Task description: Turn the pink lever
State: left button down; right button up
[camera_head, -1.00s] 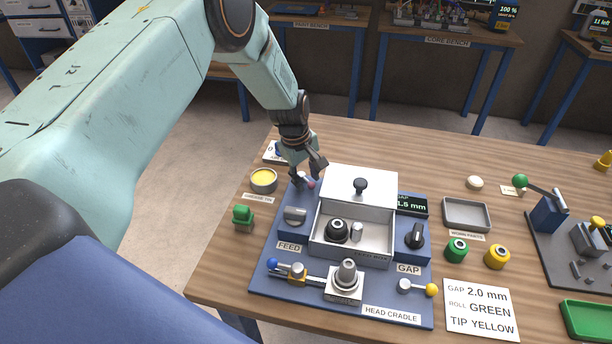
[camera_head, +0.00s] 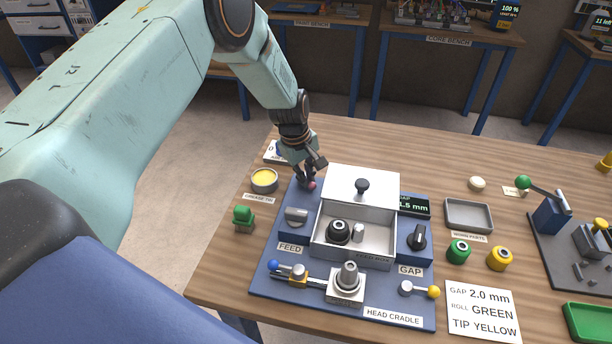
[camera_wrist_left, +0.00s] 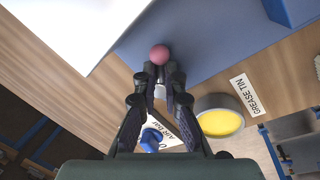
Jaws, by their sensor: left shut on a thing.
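The pink lever shows as a pink ball knob (camera_head: 312,186) at the back left of the blue machine base (camera_head: 262,283). My left gripper (camera_head: 310,178) reaches down to it from behind. In the left wrist view the pink knob (camera_wrist_left: 160,54) sits just beyond the fingertips (camera_wrist_left: 157,74). These are shut on the lever just below the knob. The lever's shaft is mostly hidden by the fingers. My right gripper is not in view.
A white lidded box (camera_head: 362,186) stands close to the right of the gripper. The grease tin (camera_head: 264,181) is to the left, with a green-topped part (camera_head: 243,216) in front of it. The FEED knob (camera_head: 296,216) is just in front of the lever.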

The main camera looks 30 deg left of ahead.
pick_arm(q)
jog(key=shift+s+d, duration=0.1)
jog(key=shift+s, duration=0.05)
jog(key=m, duration=0.1)
jog(key=m+b, duration=0.1)
jog(key=m, duration=0.1)
jog(key=m+b, duration=0.1)
jog(key=m, duration=0.1)
jog(key=shift+s+a+f+g+h, duration=0.15)
jog(key=shift+s+a+g+h, duration=0.2)
jog(key=shift+g+h, duration=0.05)
jog(key=m, duration=0.1)
jog(key=m+b, duration=0.1)
jog(key=m, duration=0.1)
jog(key=a+m+b, duration=0.1)
jog(key=shift+s+m+g, duration=0.25)
jog(key=shift+m+g, duration=0.05)
jog(key=shift+g, duration=0.1)
jog(key=shift+s+m, duration=0.1)
jog(key=shift+m, duration=0.2)
jog(key=c, duration=1.7)
grip_release()
jog(key=o, duration=0.3)
jog(key=shift+r, duration=0.2)
jog(key=shift+o, duration=0.2)
jog(key=shift+a, duration=0.1)
jog(key=shift+w, duration=0.2)
